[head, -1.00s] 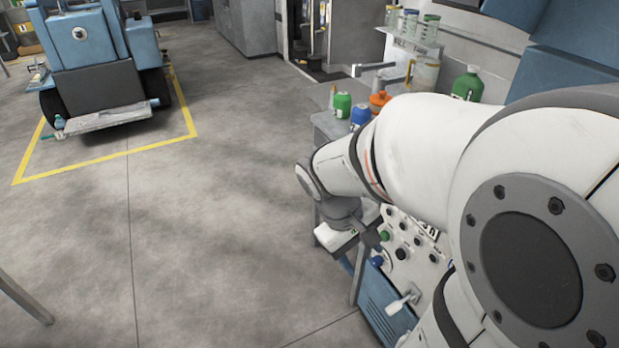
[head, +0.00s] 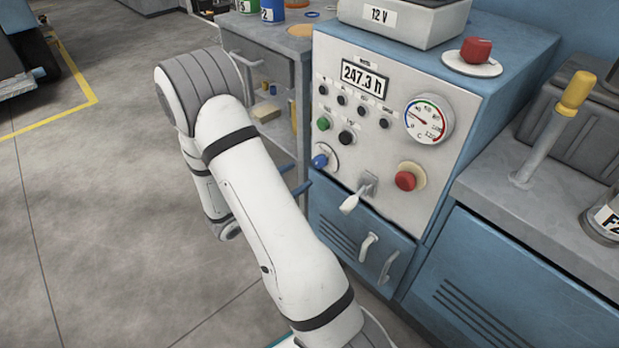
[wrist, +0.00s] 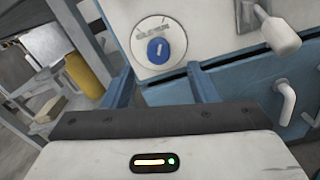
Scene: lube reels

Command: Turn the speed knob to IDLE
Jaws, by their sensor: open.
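A round blue knob (head: 319,161) with a pale pointer mark sits on a white round plate low on the left of the control panel (head: 390,150). In the wrist view the knob (wrist: 158,50) is near the top centre, its pointer close to upright and tilted slightly right. The lettering above it is too blurred to read. My gripper (wrist: 160,68) is open and empty, its two blue fingers left and right below the knob and apart from it. In the head view my gripper (head: 295,179) shows only as blue fingertips left of the panel's lower edge.
A white-handled lever (head: 354,197) sticks out right of the knob, with a red button (head: 405,181) beyond it. Small black buttons, a gauge (head: 429,119) and a display are above. A grey shelf cart (head: 262,60) stands left of the cabinet.

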